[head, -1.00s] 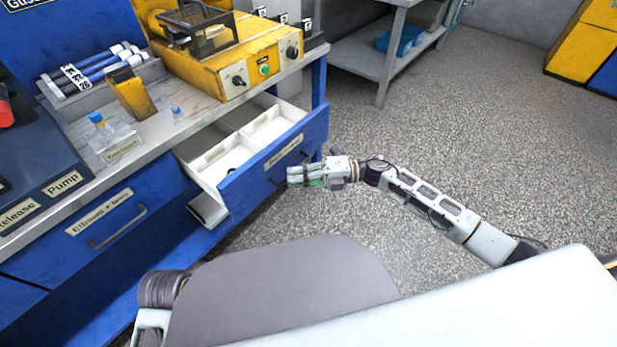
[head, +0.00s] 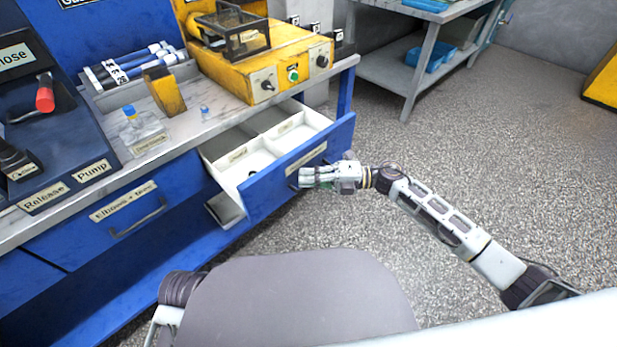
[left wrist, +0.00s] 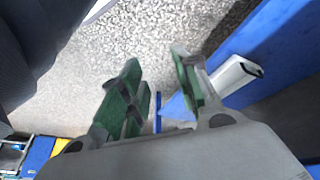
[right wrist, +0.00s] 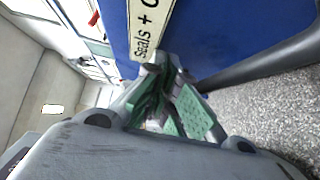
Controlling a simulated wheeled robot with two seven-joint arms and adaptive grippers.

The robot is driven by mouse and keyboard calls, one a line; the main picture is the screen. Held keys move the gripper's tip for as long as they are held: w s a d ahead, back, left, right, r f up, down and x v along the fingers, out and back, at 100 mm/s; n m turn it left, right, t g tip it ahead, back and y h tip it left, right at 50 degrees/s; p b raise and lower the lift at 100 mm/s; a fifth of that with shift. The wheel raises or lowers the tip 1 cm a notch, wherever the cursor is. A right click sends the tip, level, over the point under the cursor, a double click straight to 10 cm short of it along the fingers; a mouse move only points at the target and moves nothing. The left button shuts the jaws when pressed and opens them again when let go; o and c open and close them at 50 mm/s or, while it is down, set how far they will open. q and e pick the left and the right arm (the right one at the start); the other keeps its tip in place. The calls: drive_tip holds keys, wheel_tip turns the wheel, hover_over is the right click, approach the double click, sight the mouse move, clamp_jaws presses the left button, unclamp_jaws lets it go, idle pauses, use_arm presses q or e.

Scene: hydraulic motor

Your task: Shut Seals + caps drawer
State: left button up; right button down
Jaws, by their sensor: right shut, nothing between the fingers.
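The Seals + caps drawer (head: 268,187) is a blue-fronted drawer with white compartments, pulled out from under the bench in the head view. Its label shows close up in the right wrist view (right wrist: 148,28). My right gripper (head: 304,177) is at the drawer front, near its handle, with the fingers shut and empty. In the right wrist view its green-padded fingers (right wrist: 165,105) point at the blue front just below the label; I cannot tell if they touch it. My left gripper shows only in the left wrist view (left wrist: 160,88), its fingers apart with nothing between them.
A second drawer labelled Elbows (head: 137,218) is shut to the left. The bench top (head: 190,125) holds a yellow machine (head: 265,65), a clear bottle (head: 140,130) and a rack of tubes. The floor (head: 430,140) to the right is clear.

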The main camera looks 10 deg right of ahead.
sight(273, 150)
drive_tip(key=shift+a, duration=0.1)
